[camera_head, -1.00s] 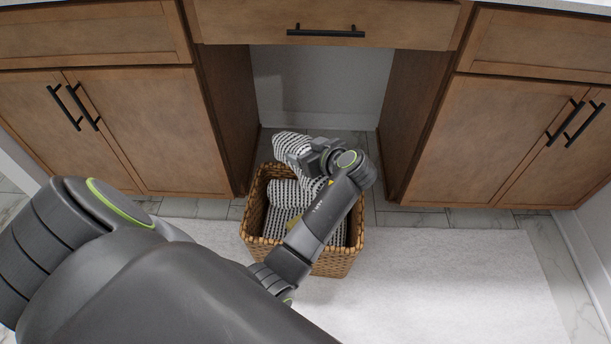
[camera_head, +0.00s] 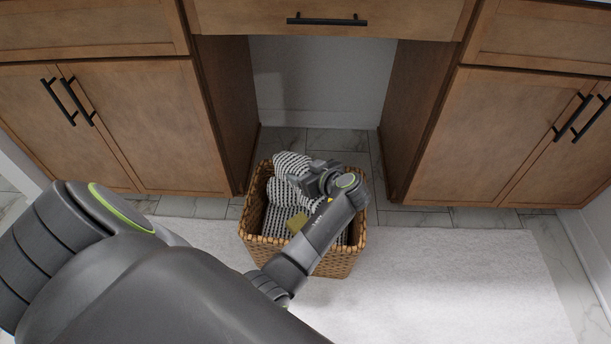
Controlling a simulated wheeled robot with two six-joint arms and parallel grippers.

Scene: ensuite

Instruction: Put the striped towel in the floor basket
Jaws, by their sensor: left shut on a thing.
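The striped towel (camera_head: 292,165) is black and white. Its upper part bunches at my left gripper (camera_head: 312,184), which is shut on it over the basket's opening. The woven brown floor basket (camera_head: 257,250) stands on the floor. More striped cloth (camera_head: 275,216) lies inside it, and I cannot tell whether it is all one towel. My left forearm crosses the basket's right side and hides part of its inside. My right gripper is not in view.
A white rug (camera_head: 440,270) lies under and right of the basket. Wooden cabinets (camera_head: 130,130) flank an open knee space behind it, with a drawer (camera_head: 330,22) above.

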